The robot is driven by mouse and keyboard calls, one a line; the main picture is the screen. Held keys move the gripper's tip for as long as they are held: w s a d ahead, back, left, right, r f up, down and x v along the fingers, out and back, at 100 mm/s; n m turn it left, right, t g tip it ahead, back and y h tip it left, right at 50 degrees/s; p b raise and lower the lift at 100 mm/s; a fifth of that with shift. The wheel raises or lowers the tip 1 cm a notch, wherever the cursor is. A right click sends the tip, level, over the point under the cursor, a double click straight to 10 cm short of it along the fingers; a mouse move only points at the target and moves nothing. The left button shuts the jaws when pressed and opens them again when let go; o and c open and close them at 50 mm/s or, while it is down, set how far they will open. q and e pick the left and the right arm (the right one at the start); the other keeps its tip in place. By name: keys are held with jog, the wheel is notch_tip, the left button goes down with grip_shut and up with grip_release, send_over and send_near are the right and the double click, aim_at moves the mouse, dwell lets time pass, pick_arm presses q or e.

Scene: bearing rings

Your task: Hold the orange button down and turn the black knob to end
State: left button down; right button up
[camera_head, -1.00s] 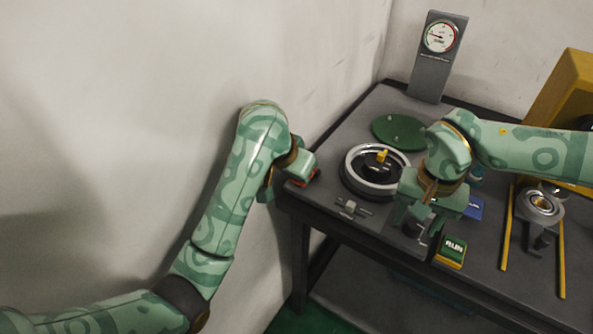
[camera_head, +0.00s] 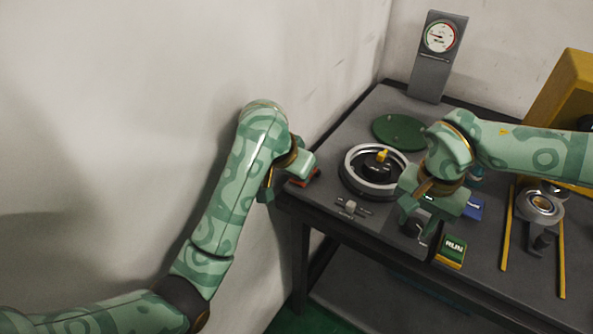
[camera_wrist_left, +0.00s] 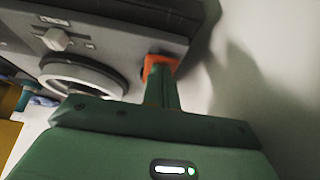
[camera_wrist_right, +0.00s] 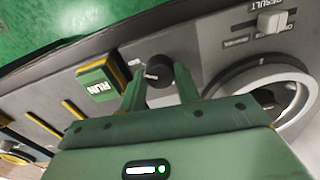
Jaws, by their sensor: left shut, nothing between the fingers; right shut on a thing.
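The orange button (camera_head: 303,181) sits at the left corner of the bench. My left gripper (camera_head: 303,170) is shut and empty, its fingertips on the button. In the left wrist view, the shut fingers (camera_wrist_left: 163,85) lie against the orange button (camera_wrist_left: 156,63), partly hiding it; how far it is pressed I cannot tell. The black knob (camera_wrist_right: 158,73) shows in the right wrist view, with a light pointer mark on it. My right gripper (camera_wrist_right: 160,90) is shut on the knob, one finger on each side. In the head view, my right gripper (camera_head: 418,218) partly hides the knob.
A green RUN button (camera_head: 453,248) stands close to the right of the knob. A silver ring (camera_head: 347,177) with a black and yellow hub, a small slider switch (camera_head: 350,207) and a green disc (camera_head: 399,131) are nearby. A gauge (camera_head: 440,37) stands at the back.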

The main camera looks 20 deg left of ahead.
jog(key=o, duration=0.7)
jog(key=shift+c, duration=0.2)
jog(key=shift+r, duration=2.5)
